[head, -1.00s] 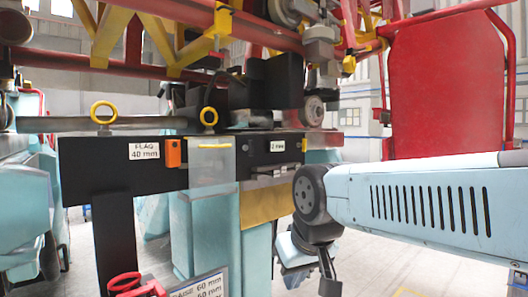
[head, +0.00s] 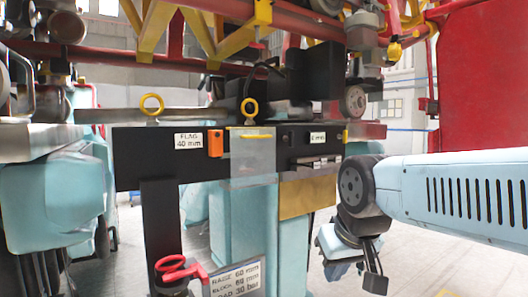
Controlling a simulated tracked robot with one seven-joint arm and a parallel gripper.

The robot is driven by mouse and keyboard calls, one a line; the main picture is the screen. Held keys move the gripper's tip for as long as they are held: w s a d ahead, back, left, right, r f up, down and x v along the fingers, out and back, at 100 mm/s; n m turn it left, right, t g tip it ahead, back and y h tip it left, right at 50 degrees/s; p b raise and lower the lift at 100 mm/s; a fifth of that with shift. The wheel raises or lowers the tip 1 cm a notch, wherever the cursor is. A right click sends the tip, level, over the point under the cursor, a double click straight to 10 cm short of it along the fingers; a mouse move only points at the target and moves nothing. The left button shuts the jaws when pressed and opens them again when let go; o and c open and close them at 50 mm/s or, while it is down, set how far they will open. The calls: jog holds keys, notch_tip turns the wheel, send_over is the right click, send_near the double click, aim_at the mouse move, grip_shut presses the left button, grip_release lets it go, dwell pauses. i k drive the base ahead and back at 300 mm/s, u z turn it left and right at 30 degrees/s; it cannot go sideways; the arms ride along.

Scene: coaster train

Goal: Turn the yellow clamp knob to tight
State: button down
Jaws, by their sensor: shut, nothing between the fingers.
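No clearly marked clamp knob can be made out. Two upright yellow rings, a left one (head: 151,104) and a right one (head: 250,109), stand at the panel's top edge. My gripper (head: 374,282) hangs below my arm's wrist, right of the panel and lower than it. Its dark fingers point down, shut and empty, apart from everything.
An orange block (head: 215,143) and a clear plate (head: 252,160) are on the panel's front. A red handle (head: 180,269) and a printed sign (head: 236,278) stand low in front. Red and yellow train framework (head: 200,45) hangs above. Open floor shows at the lower right.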

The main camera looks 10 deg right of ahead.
aim_at(344, 136)
jog(key=k, duration=1.1)
jog(key=z, duration=0.55)
jog(key=i, duration=1.8)
jog(key=u, duration=0.1)
